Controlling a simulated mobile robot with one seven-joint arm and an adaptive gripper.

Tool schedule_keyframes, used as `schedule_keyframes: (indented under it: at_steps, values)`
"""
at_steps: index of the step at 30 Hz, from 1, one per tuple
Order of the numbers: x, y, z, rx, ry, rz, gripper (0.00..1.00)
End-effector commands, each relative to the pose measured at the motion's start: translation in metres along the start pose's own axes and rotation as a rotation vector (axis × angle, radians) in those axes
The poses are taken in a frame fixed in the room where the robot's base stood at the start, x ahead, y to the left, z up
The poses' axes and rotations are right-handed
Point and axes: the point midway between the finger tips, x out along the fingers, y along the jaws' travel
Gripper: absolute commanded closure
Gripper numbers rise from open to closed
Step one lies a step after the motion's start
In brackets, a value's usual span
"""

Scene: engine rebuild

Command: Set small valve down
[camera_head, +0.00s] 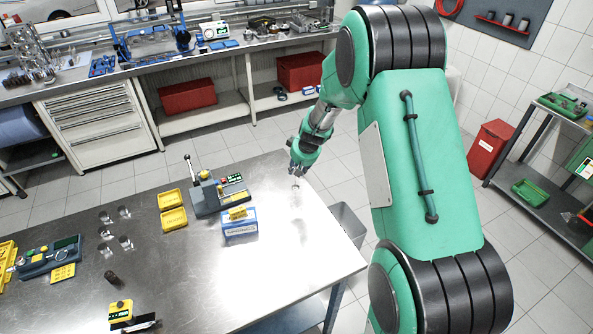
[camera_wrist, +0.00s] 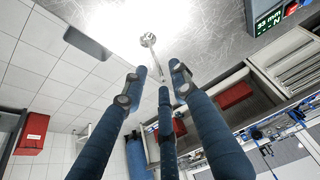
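My gripper (camera_head: 297,166) is over the right end of the steel table (camera_head: 180,270), near its far edge. In the wrist view its three dark blue fingers (camera_wrist: 159,76) stand apart, with gaps around a thin valve stem. The small silver valve (camera_wrist: 148,40) has its round head toward the tabletop and its stem pointing back between the fingertips. In the head view the valve (camera_head: 296,184) is a tiny bright shape under the fingertips. Whether its head touches the table is hard to tell because of the glare.
A blue-white box (camera_head: 239,223) and a grey device with a display (camera_head: 218,193) stand left of my gripper. Yellow trays (camera_head: 173,219) and several small clear cups lie farther left. A grey bin (camera_head: 348,223) stands beyond the table's right edge. The tabletop's right front is clear.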

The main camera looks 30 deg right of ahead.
Motion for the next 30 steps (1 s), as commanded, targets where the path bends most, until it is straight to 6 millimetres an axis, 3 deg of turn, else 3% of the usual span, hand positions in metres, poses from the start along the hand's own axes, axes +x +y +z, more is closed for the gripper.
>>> schedule_keyframes:
  at_steps: [9, 16, 30]
  values:
    - [-0.053, 0.001, -0.002, 0.000, 0.004, 0.002, 0.72]
    - [-0.082, 0.000, -0.001, -0.001, 0.003, 0.002, 0.72]
    - [-0.096, 0.000, 0.000, 0.001, 0.001, 0.001, 0.72]
